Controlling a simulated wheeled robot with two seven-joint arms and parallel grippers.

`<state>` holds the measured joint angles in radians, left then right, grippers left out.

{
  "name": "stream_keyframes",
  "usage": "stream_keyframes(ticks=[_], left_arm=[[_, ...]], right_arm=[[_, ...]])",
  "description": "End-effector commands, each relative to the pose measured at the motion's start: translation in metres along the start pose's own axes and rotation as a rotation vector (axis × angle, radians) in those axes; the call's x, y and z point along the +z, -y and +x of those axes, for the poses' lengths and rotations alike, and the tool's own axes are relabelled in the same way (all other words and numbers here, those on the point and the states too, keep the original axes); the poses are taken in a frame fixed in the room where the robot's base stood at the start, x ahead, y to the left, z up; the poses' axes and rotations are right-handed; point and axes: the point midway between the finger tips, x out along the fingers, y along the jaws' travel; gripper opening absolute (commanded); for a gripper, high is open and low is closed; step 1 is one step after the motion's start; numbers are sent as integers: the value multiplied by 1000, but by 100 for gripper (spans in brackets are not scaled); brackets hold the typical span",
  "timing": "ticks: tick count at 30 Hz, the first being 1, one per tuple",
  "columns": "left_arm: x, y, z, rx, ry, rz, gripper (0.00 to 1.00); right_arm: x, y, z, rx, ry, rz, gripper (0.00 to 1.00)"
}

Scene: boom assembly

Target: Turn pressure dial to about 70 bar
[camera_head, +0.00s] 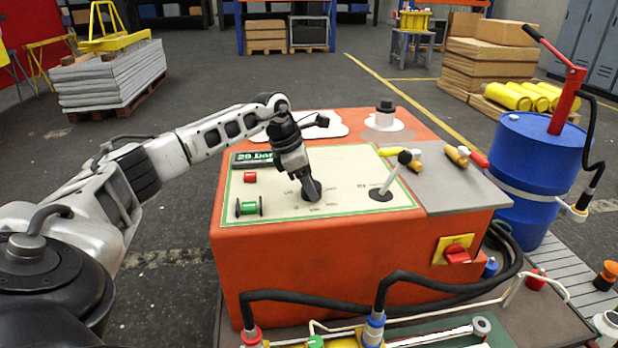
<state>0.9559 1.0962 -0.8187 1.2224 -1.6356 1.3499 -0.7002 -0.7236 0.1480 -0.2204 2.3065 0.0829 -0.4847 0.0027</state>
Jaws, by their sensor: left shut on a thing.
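The pressure dial (311,190) is a dark knob on the cream panel (340,168) of the orange machine (285,265). Small printed marks surround it, too small to read. My left gripper (308,183) comes down on the dial from above and is shut on it, hiding much of it. A dark display (258,158) at the panel's back left shows green characters that seem to read about 20 bar. My right gripper is not in view.
A red button (250,177), a green switch (249,208) and a lever with a pale handle (389,182) are on the same panel. A blue drum (535,165) with a red pump stands at the right. Black hoses (420,285) run along the machine's front.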

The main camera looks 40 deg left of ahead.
Motion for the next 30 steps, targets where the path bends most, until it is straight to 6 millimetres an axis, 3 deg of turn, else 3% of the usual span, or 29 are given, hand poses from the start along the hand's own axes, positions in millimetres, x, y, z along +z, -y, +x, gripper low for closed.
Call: stream_keyframes(ticks=[5, 18, 30], left_arm=[[2, -2, -2, -64, 4, 152, 20], [3, -4, 0, -214, 4, 524, 20], [3, -5, 1, -300, 0, 734, 20]], right_arm=[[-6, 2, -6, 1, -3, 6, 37], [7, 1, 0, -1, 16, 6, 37], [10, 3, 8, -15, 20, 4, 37]])
